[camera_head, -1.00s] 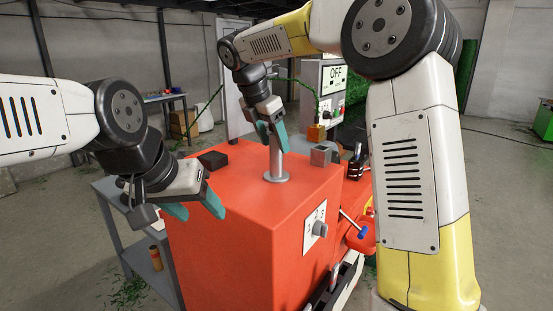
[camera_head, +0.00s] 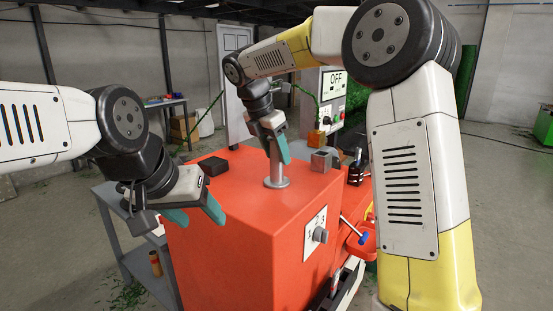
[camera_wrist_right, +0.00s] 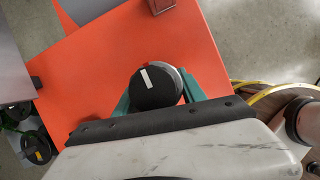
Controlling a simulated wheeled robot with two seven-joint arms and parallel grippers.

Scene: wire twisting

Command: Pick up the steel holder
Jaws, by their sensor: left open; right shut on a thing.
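The steel holder (camera_head: 277,182) is a silver upright post with a wide round base on top of the red cabinet (camera_head: 235,200). My right gripper (camera_head: 279,150) points down around the post's upper part and is shut on it; the fingers partly hide it. In the right wrist view a dark round top with a white mark (camera_wrist_right: 156,88) sits between the teal fingers. The base appears to rest on the cabinet top. My left gripper (camera_head: 196,214) is open and empty, at the cabinet's left edge, apart from the holder.
A dark block (camera_head: 213,166) lies on the cabinet's back left and a grey block (camera_head: 321,160) on its right. A knob (camera_head: 320,235) sits on the front panel. A red bin with tools (camera_head: 360,240) hangs at the right. A machine reading OFF (camera_head: 333,82) stands behind.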

